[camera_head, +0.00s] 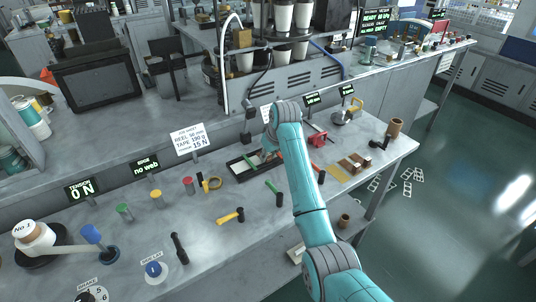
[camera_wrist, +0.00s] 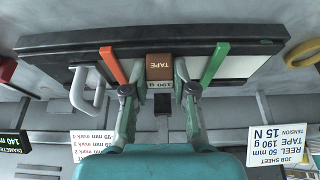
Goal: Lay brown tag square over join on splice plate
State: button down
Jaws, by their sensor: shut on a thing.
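My gripper (camera_wrist: 158,88) is shut on a small brown tag (camera_wrist: 159,66) marked "TAPE", with a pale lower strip bearing print. It holds the tag at the edge of the dark splice plate (camera_wrist: 50,44). White web (camera_wrist: 240,67) shows on the plate to the right of the fingers, and a white looped handle (camera_wrist: 88,90) stands at the left. An orange bar (camera_wrist: 112,65) and a green bar (camera_wrist: 213,63) lie either side of the tag. The join is hidden behind the tag and fingers. In the head view, my gripper (camera_head: 268,153) is over the splice plate (camera_head: 236,172).
A job sheet sign (camera_head: 189,139) stands behind the plate. Brown blocks (camera_head: 355,163) sit on the right. The bench front between hammer and black-handled tool (camera_head: 179,248) is clear.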

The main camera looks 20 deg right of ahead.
jog(key=shift+c, duration=1.9)
grip_release()
jog(key=shift+r, duration=4.05)
